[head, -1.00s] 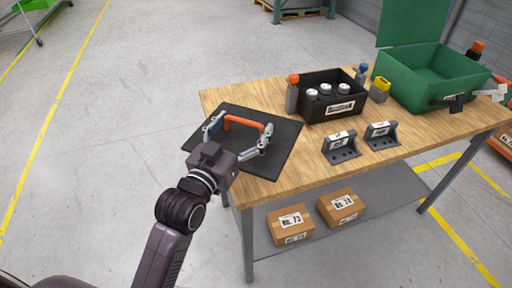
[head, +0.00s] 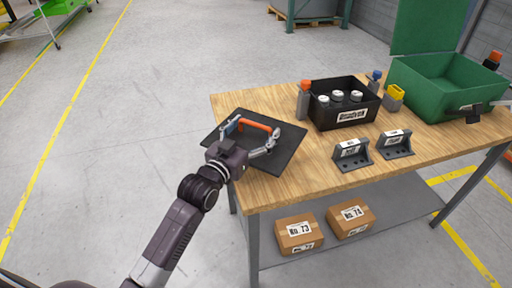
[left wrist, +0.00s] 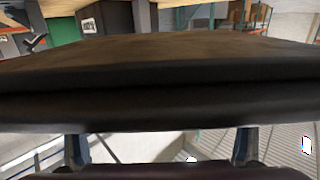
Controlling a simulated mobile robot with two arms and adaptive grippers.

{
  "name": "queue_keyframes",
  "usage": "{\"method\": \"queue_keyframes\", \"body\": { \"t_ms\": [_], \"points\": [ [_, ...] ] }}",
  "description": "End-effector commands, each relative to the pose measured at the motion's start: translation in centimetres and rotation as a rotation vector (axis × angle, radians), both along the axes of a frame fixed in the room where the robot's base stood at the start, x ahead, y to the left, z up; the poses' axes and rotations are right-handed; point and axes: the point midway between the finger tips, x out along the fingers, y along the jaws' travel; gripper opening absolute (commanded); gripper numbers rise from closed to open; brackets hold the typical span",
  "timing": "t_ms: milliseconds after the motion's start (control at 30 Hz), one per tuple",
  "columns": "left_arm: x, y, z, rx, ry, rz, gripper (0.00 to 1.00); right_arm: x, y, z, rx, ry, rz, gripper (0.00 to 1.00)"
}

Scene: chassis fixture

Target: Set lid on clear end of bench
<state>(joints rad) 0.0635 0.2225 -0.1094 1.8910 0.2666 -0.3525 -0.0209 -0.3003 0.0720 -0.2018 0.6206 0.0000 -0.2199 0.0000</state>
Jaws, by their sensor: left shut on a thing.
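The lid is a thin dark square panel (head: 286,156) with an orange bar handle (head: 258,127) on top. In the head view it shows over the left end of the wooden bench (head: 290,190), its left corner reaching past the bench edge. My left gripper (head: 248,136) is shut on the lid at its handle, with fingers at both ends of the bar. In the left wrist view the lid's dark edge (left wrist: 160,105) fills the middle. I cannot tell whether the lid touches the bench. My right gripper is not in view.
A black bin (head: 344,106) with white-topped items stands behind the lid, an orange-capped bottle (head: 304,101) beside it. Two grey brackets (head: 351,155) stand to the right, a green crate (head: 445,85) farther right. Cartons (head: 299,234) lie on the lower shelf. Bare wood shows in front of the lid.

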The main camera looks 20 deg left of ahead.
Motion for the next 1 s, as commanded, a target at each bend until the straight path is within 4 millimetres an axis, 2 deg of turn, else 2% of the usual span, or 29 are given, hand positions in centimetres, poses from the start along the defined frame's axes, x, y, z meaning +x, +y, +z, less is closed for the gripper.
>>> {"method": "queue_keyframes", "body": {
  "t_ms": [100, 267, 500, 933, 967, 1000],
  "points": [
    [0.0, 0.0, -2.0, 0.001, -0.002, 0.000, 0.48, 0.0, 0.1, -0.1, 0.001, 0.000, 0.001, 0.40],
    [0.0, 0.0, -3.2, 0.001, -0.004, 0.000, 0.48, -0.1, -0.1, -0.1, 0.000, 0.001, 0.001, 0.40],
    [0.0, 0.0, -6.7, 0.001, -0.002, 0.000, 0.48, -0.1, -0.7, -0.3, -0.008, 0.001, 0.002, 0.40],
    [0.0, 0.0, -7.5, 0.001, -0.005, 0.000, 0.48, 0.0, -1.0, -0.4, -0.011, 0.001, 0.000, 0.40],
    [0.0, 0.0, -7.6, 0.001, -0.002, 0.000, 0.84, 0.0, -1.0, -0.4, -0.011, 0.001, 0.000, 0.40],
    [0.0, 0.0, -7.6, 0.002, -0.002, 0.000, 0.88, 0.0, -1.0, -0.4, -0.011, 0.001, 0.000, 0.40]
  ]
}}
